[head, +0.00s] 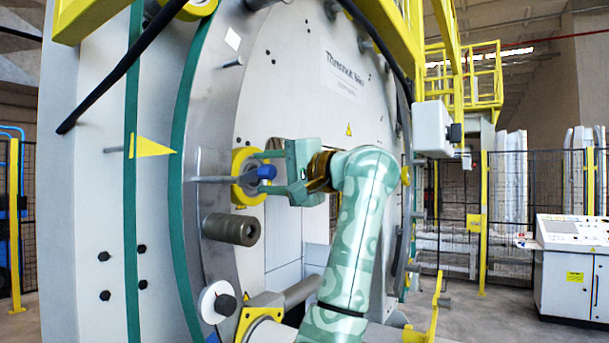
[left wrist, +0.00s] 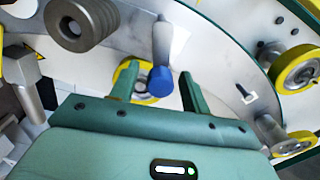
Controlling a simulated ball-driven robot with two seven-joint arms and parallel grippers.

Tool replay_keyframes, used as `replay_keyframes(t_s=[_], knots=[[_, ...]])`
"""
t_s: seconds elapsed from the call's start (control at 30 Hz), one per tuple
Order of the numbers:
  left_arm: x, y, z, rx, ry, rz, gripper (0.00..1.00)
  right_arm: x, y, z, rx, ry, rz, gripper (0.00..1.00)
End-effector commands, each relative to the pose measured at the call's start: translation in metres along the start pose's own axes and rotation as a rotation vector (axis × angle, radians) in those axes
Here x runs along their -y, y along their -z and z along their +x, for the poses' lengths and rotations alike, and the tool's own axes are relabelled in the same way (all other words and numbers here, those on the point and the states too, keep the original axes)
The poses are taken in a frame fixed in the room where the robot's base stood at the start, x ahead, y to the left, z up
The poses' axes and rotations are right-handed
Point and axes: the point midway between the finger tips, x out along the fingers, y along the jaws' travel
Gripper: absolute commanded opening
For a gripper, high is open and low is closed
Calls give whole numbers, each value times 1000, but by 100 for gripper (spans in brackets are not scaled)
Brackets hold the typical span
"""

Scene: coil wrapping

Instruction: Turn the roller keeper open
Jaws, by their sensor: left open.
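The roller keeper appears as a blue-tipped piece (head: 266,172) in front of a yellow roller (head: 240,163) on the big ring machine's face. In the left wrist view its blue end (left wrist: 160,82) sits between my fingers, with a pale grey shaft running up from it. My left gripper (head: 262,172) is open, with one finger above and one below the blue end in the head view. The gripper also shows in the left wrist view (left wrist: 159,84), with gaps seen on both sides of the blue end. Contact cannot be told. My right gripper is out of view.
A dark grey ribbed roller (head: 232,229) sits just below the keeper. A white disc (head: 216,302) is lower down. A yellow pointer (head: 153,147) is at the left on the green rim. A control console (head: 570,262) stands far right on open floor.

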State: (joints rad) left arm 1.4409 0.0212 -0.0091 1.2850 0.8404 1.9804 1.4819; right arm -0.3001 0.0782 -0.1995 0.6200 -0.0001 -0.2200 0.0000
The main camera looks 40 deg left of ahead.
Motion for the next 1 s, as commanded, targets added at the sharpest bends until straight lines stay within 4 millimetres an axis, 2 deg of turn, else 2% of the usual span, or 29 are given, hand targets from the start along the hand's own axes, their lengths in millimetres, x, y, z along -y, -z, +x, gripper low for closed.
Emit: replay_keyframes(t_s=[0.3,0.5,0.7,1.0], knots=[[-2,0,-85,-6,-1,-1,47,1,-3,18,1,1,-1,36],[-1,0,-128,-4,0,0,47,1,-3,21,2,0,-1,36],[0,0,-146,-2,-1,-1,47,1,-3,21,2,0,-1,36],[0,0,-148,-1,-1,-1,47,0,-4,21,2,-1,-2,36]])
